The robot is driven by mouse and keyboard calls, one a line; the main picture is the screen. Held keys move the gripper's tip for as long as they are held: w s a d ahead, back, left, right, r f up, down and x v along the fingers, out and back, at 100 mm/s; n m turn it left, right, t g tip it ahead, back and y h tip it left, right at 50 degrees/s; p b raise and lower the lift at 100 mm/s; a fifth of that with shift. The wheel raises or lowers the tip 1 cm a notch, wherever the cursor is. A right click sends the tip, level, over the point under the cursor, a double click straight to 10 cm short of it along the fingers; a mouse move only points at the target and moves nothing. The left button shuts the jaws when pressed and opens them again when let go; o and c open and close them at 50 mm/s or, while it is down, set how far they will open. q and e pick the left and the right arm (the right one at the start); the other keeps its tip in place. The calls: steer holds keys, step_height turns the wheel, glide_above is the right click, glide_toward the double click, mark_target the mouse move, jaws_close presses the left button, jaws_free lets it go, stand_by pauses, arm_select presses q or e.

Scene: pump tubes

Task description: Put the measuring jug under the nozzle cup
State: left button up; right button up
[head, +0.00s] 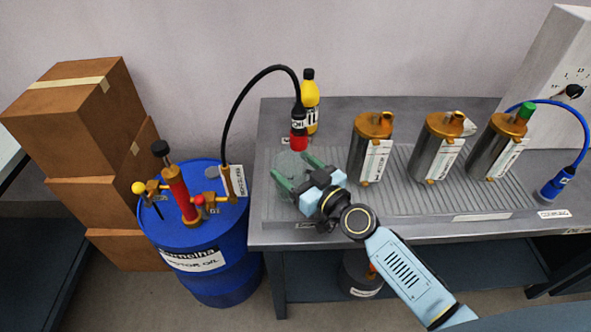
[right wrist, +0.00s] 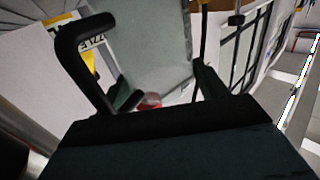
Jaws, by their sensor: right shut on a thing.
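The measuring jug (head: 291,163) is clear and faint, at the left end of the grey bench. My right gripper (head: 297,177) reaches it from the front right with green fingers, shut on it. In the right wrist view the jug (right wrist: 160,45) is a pale see-through shape beyond the fingers. The red nozzle cup (head: 299,142) hangs at the end of a black hose, just above and overlapping the jug's top in the head view. The exact gap between cup and jug cannot be told. My left gripper is not in view.
A blue drum (head: 214,272) with a red pump (head: 179,192) stands left of the bench (head: 400,236). A yellow bottle (head: 311,103) stands behind the cup. Several metal canisters (head: 366,150) stand to the right on the ribbed tray. Cardboard boxes (head: 85,120) are stacked at far left.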

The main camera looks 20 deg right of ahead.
steer(key=shift+f, duration=0.2)
steer(key=o, duration=1)
steer(key=shift+r, duration=0.1)
steer(key=shift+s+r, duration=0.1)
steer(key=shift+r, duration=0.05)
steer(key=shift+b+v, duration=0.35)
steer(key=shift+v, duration=3.3)
